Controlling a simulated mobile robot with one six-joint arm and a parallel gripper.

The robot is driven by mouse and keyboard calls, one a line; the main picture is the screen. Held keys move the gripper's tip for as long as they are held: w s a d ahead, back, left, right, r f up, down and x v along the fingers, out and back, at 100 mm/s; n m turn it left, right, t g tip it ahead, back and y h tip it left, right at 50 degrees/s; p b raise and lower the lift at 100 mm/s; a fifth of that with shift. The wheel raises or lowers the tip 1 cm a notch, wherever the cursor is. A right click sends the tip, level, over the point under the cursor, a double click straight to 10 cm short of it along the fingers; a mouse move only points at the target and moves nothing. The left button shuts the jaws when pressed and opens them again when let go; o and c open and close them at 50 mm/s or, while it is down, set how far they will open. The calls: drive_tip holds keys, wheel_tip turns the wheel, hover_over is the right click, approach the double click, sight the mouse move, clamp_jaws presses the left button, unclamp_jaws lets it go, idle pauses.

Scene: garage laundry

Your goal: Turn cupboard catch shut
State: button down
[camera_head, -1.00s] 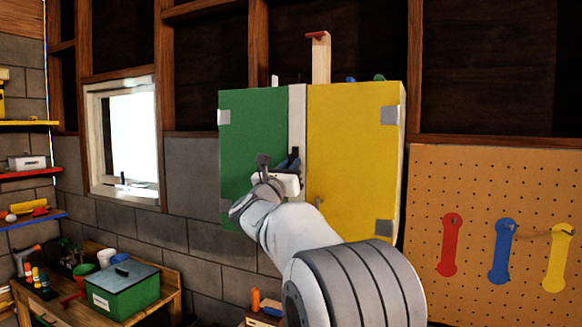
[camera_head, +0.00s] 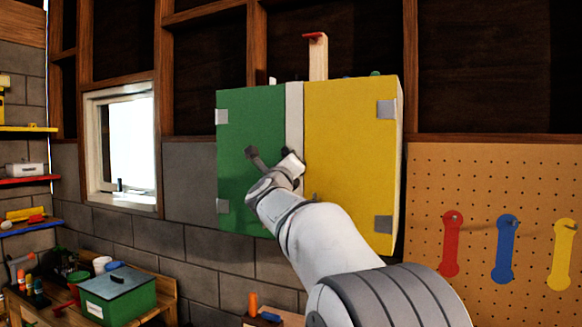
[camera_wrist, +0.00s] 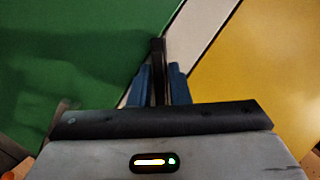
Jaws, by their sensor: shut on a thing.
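The cupboard has a green door (camera_head: 235,130) on the left and a yellow door (camera_head: 345,140) on the right, both closed, with a pale strip (camera_head: 294,108) between them. My gripper (camera_head: 291,154) is at the cupboard front by this strip. In the wrist view, the blue fingers of my gripper (camera_wrist: 159,84) are shut on the dark catch (camera_wrist: 157,48), one on each side. The catch lies over the border of the green door and the strip, which runs aslant there. In the head view my gripper mostly hides the catch.
A pegboard (camera_head: 480,180) with red, blue and yellow hanging pieces is at the right. A window (camera_head: 122,140) is at the left. A green box (camera_head: 118,300) stands on the workbench below. A wooden post (camera_head: 318,60) rises above the cupboard.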

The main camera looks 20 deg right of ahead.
drive_tip(key=n+y+p, duration=0.1)
drive_tip(key=n+p, duration=0.2)
drive_tip(key=p, duration=0.1)
drive_tip(key=n+g+y+p, duration=0.1)
drive_tip(key=n+p, duration=0.3)
drive_tip(key=n+y+p, duration=0.2)
drive_tip(key=n+p, duration=0.2)
drive_tip(key=shift+g, duration=0.4)
drive_tip(key=shift+f+n, duration=0.25)
drive_tip(key=shift+n, duration=0.05)
drive_tip(key=c, duration=1.5)
unclamp_jaws()
drive_tip(key=shift+a+r, duration=0.1)
drive_tip(key=shift+a, duration=0.05)
drive_tip(key=shift+c, duration=0.2)
drive_tip(key=shift+r, duration=0.1)
